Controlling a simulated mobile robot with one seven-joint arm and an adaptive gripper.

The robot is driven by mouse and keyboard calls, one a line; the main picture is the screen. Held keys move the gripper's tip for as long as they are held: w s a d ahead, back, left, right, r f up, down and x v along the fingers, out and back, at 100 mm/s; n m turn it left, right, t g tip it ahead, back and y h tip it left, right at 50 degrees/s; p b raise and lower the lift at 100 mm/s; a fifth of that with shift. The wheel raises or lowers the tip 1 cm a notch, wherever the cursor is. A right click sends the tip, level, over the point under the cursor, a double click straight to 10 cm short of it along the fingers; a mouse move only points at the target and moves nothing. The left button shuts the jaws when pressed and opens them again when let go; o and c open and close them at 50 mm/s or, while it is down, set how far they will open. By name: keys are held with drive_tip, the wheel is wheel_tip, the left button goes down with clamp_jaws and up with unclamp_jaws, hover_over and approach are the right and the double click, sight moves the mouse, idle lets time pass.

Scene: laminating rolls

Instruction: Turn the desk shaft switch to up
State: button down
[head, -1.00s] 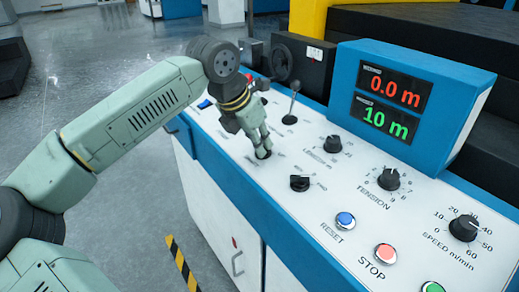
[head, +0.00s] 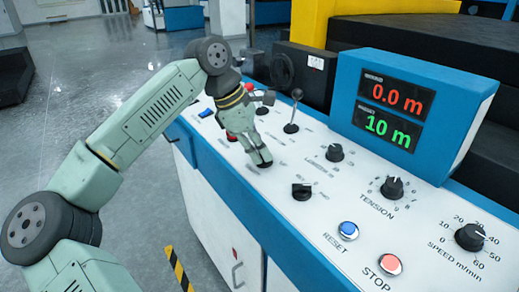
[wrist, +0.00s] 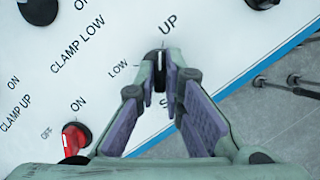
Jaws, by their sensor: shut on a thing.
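The desk shaft switch (wrist: 157,55) is a small black knob on the white panel, with a white pointer line that seems to point toward the UP label. The LOW label is to its left in the wrist view; the label below it is mostly covered by a finger. My gripper (wrist: 160,68) is shut on the knob, one finger on each side, and hides most of it. In the head view my gripper (head: 262,163) reaches down to the panel, and the switch is hidden under the fingertips.
A red switch (wrist: 75,138) is close to the left finger. A black knob (head: 302,192), a lever (head: 293,112), and the reset (head: 347,230) and stop (head: 389,264) buttons are nearby. The blue display box (head: 415,110) stands behind the panel.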

drive_tip(key=shift+s+f+m, duration=0.1)
drive_tip(key=shift+f+m, duration=0.2)
drive_tip(key=shift+m, duration=0.3)
drive_tip(key=shift+g, duration=0.3)
drive_tip(key=c, duration=1.9)
unclamp_jaws()
drive_tip(key=shift+o, duration=1)
drive_tip(key=shift+d, duration=0.1)
drive_tip(key=shift+r, duration=0.2)
drive_tip(key=shift+a+r, duration=0.25)
drive_tip(key=shift+r, duration=0.05)
drive_tip(key=v, duration=1.1)
drive_tip(key=shift+r, duration=0.1)
